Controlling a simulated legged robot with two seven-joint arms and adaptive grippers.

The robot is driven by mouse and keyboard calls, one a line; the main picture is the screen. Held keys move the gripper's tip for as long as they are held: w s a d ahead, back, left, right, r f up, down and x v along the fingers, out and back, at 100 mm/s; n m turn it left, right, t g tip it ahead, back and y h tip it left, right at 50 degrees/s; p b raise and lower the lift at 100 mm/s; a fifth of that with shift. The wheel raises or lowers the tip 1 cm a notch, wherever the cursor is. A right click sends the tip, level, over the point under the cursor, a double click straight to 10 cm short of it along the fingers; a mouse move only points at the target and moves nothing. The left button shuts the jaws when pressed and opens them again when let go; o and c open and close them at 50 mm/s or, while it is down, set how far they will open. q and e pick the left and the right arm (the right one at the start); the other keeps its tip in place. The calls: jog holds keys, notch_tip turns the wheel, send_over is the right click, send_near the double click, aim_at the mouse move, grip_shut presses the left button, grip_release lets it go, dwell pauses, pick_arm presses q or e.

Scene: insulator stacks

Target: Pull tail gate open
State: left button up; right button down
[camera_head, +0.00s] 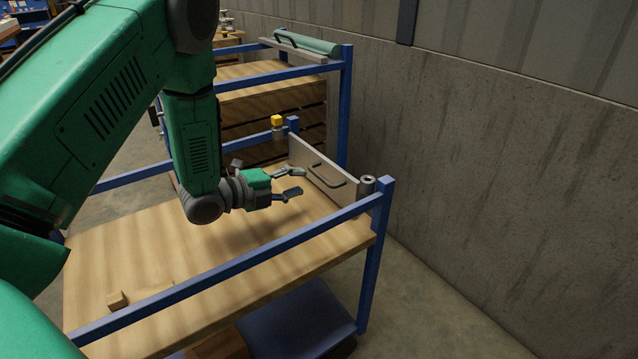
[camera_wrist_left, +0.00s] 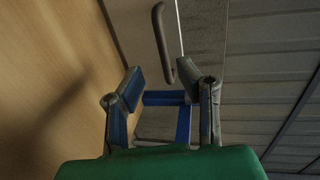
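The tail gate (camera_head: 310,168) is a grey upright panel at the far right end of the wooden cart. A dark bar handle (camera_head: 328,173) is on its face, and the handle also shows in the left wrist view (camera_wrist_left: 161,42), ahead of the fingers. My left gripper (camera_head: 296,182) is open and empty above the cart bed, a short way from the handle and apart from it. Its two fingers (camera_wrist_left: 162,85) stand wide apart in the left wrist view. My right gripper is not in view.
The cart bed (camera_head: 215,245) is wooden with blue rails (camera_head: 235,262) along its sides. A small wooden block (camera_head: 117,300) lies at the near left. A grey cylinder (camera_head: 367,185) and a yellow-topped post (camera_head: 277,122) stand by the gate's ends. A concrete wall (camera_head: 480,150) is at right.

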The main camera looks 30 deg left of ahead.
aim_at(321, 176)
pick_arm(q)
jog(key=x, duration=0.3)
jog(key=d+b+x, duration=0.1)
jog(key=x, duration=0.2)
jog(key=shift+w+r, duration=0.1)
jog(key=shift+w, duration=0.1)
jog(key=shift+a, duration=0.25)
jog(key=c, duration=0.7)
jog(key=shift+d, duration=0.15)
grip_shut()
